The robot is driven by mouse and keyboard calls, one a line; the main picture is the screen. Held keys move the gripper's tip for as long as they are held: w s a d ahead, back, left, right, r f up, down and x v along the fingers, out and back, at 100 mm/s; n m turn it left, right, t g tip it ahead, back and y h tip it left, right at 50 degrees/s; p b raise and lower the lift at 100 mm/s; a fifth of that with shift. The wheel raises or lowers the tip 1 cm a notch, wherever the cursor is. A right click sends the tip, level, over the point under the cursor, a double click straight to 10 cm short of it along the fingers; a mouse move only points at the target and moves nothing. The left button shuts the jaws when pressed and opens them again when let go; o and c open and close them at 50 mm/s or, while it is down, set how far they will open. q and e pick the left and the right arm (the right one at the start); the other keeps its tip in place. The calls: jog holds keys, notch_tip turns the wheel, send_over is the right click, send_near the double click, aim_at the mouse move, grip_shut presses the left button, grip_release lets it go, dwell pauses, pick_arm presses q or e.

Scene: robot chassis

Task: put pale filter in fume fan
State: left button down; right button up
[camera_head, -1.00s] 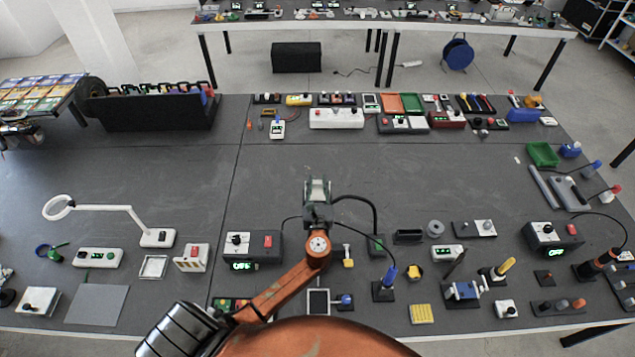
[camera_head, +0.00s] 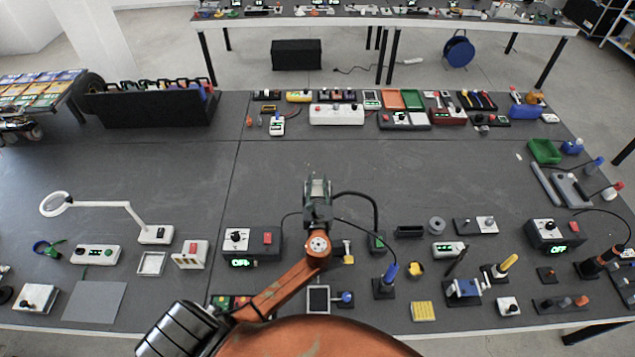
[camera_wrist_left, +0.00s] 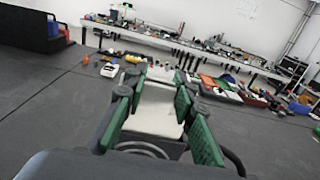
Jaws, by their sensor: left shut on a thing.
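My left gripper (camera_head: 318,187) is above the open middle of the table, fingers pointing away from me. It is shut on a pale, flat piece that looks like the pale filter (camera_wrist_left: 154,112), held between the green finger pads in the left wrist view. In the head view the piece is small and partly hidden by the fingers. My right gripper is not in view.
A magnifier lamp (camera_head: 155,235), a white slotted holder (camera_head: 190,254) and a dark control box (camera_head: 251,243) stand at the front left. Soldering tools and small parts fill the front right. A black rack (camera_head: 150,108) stands at the back left. The table's middle is clear.

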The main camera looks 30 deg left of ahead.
aim_at(318, 190)
pick_arm(q)
jog(key=shift+f+b, duration=1.25)
jog(key=shift+f, duration=0.45)
jog(key=c, duration=1.5)
grip_release()
jog(key=v, duration=1.2)
jog(key=shift+s, duration=0.1)
jog(key=shift+s+a, duration=0.1)
